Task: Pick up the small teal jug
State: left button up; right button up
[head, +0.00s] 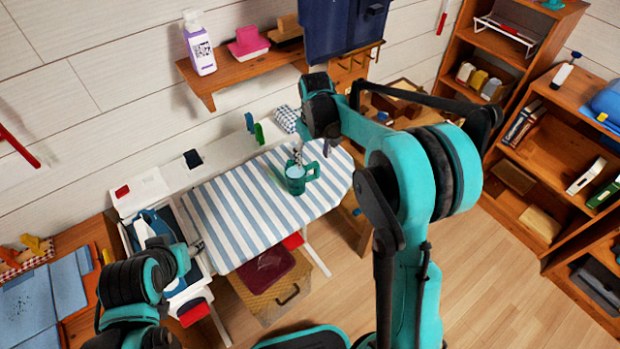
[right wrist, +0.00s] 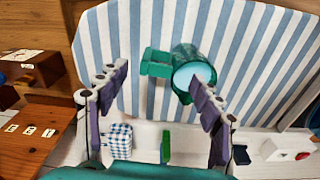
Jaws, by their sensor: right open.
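The small teal jug (head: 296,186) stands upright on the striped ironing board (head: 225,215), near its right end. Its handle points right in the head view. In the right wrist view the jug (right wrist: 184,58) shows its pale inside, with the handle to the left. My right gripper (head: 298,155) is open just above and behind the jug. In the right wrist view its fingers (right wrist: 158,78) are spread, the handle shows between them and the right fingertip overlaps the rim; contact cannot be told. My left gripper (head: 196,247) is near the board's left end, its jaws unclear.
A blue-white checked item (head: 286,119) and a green upright item (head: 259,133) stand behind the board. A wall shelf (head: 235,73) with a white bottle (head: 199,45) hangs above. A woven case (head: 270,292) sits below the board. Wooden shelves (head: 540,150) stand right.

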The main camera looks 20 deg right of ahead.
aim_at(312, 177)
jog(key=shift+w+d+f+g, duration=0.15)
jog(key=shift+w+f, duration=0.15)
jog(key=shift+f, duration=0.2)
jog(key=shift+w+d+f+g, duration=0.15)
jog(key=shift+w+f, duration=0.1)
jog(key=shift+f, duration=0.25)
jog(key=shift+a+f, duration=0.1)
jog(key=shift+f, duration=0.25)
jog(key=f+b, duration=0.1)
jog(key=f, duration=0.4)
jog(key=f+b, duration=0.1)
jog(key=f, duration=0.1)
jog(key=shift+w+a+f+b, duration=0.15)
jog(key=shift+w+f+b, duration=0.1)
jog(key=shift+b, duration=0.05)
pick_arm(q)
jog(key=shift+s+d+f, duration=0.15)
jog(key=shift+s+f, duration=0.05)
jog(key=shift+f, duration=0.4)
jog(key=shift+s+d+f, duration=0.1)
jog(key=shift+s+f, duration=0.05)
jog(key=shift+f, duration=0.4)
pick_arm(e)
jog(key=shift+r, duration=0.1)
jog(key=c, duration=1.5)
